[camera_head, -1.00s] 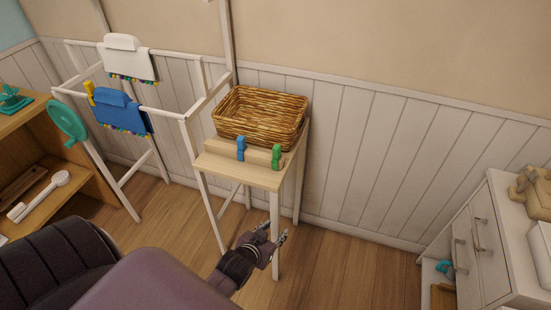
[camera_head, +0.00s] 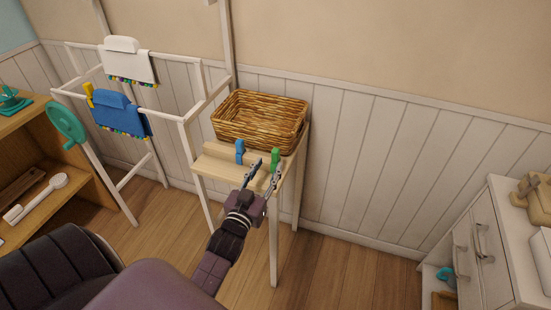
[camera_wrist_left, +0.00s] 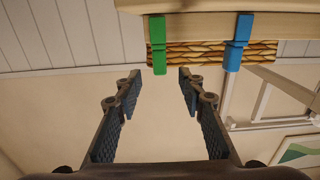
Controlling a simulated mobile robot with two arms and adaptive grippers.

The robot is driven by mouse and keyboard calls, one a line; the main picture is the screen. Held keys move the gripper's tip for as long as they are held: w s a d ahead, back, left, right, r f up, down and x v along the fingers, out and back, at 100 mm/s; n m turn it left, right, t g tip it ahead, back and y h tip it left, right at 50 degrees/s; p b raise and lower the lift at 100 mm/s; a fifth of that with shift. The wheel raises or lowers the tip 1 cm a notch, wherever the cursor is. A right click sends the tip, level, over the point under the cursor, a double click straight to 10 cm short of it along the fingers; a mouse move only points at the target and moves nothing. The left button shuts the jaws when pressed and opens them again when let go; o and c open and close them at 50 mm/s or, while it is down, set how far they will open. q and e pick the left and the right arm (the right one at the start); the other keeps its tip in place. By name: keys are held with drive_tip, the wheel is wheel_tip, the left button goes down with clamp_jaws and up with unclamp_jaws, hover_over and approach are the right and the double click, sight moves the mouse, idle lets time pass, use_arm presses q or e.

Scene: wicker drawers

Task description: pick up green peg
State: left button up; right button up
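The green peg (camera_head: 276,157) is clipped upright on a pale wooden bar (camera_head: 220,152) at the front of a small wooden stand. The blue peg (camera_head: 240,151) is clipped on the same bar to its left. My left gripper (camera_head: 264,168) is open and empty, with its fingers pointing up toward the green peg, just in front of the stand. In the left wrist view the gripper (camera_wrist_left: 158,82) has its fingers wide apart. There the green peg (camera_wrist_left: 157,45) shows just past the fingertips, between them and apart from them. My right gripper is not in view.
A wicker basket (camera_head: 260,119) sits right behind the bar on the stand. A white drying rack (camera_head: 185,120) with white and blue cloths stands to the left. A white drawer cabinet (camera_head: 490,240) is at the far right. The floor between is clear.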

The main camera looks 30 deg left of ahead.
sight(274, 156)
use_arm(q)
drive_tip(key=p+x, duration=0.1)
drive_tip(key=x, duration=0.6)
drive_tip(key=shift+w+f, duration=0.1)
drive_tip(key=shift+w, duration=0.05)
drive_tip(key=shift+c, duration=0.6)
clamp_jaws()
